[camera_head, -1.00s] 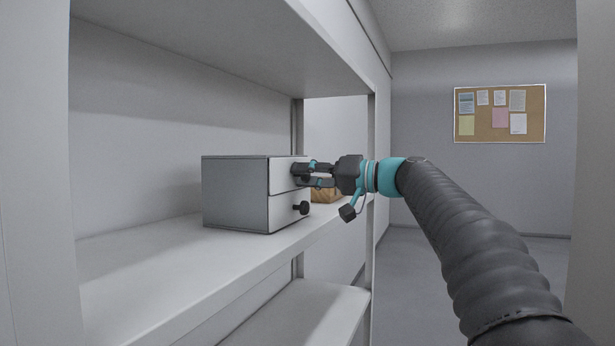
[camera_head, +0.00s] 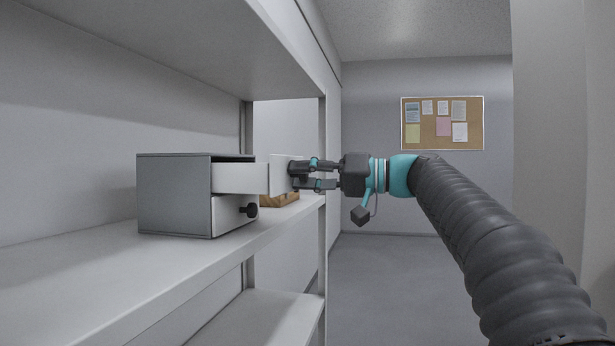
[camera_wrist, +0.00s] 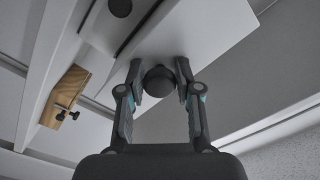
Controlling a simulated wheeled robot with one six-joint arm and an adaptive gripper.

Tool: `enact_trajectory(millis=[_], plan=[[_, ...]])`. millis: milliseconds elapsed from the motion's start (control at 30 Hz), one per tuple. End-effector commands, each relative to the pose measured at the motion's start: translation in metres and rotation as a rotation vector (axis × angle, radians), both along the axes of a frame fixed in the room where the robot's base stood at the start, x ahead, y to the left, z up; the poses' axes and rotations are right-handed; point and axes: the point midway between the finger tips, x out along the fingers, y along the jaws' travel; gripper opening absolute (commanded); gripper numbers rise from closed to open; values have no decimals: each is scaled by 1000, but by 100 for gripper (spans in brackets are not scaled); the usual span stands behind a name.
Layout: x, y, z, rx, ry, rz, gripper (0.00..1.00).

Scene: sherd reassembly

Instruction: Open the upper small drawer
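The grey drawer box (camera_head: 174,196) stands on the shelf at the left of the head view. Its upper drawer (camera_head: 242,178) is pulled well out toward my arm, and its white front also shows in the wrist view (camera_wrist: 205,32). The lower drawer (camera_head: 230,213) is closed, with a dark round knob (camera_head: 249,211). My gripper (camera_head: 297,174) is at the upper drawer's front. In the wrist view its two fingers (camera_wrist: 160,84) stand on either side of the upper drawer's dark knob (camera_wrist: 159,81), close around it. Firm contact on both sides is hard to make out.
A wooden block (camera_head: 281,200) lies on the shelf (camera_head: 110,262) beyond the drawer box; in the wrist view a dark clamp-like piece (camera_wrist: 67,99) is on it. A shelf post (camera_head: 322,160) stands behind my gripper. The floor to the right is open.

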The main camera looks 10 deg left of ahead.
Motion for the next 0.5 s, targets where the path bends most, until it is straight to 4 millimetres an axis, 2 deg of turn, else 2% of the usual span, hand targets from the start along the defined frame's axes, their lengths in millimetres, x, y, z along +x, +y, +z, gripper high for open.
enact_trajectory(millis=[33,67,367,500], plan=[[0,0,0,0,0,0,51],[0,-1,0,0,-1,-1,57],[1,-3,0,1,-1,-5,57],[1,-12,0,0,-1,-7,57]])
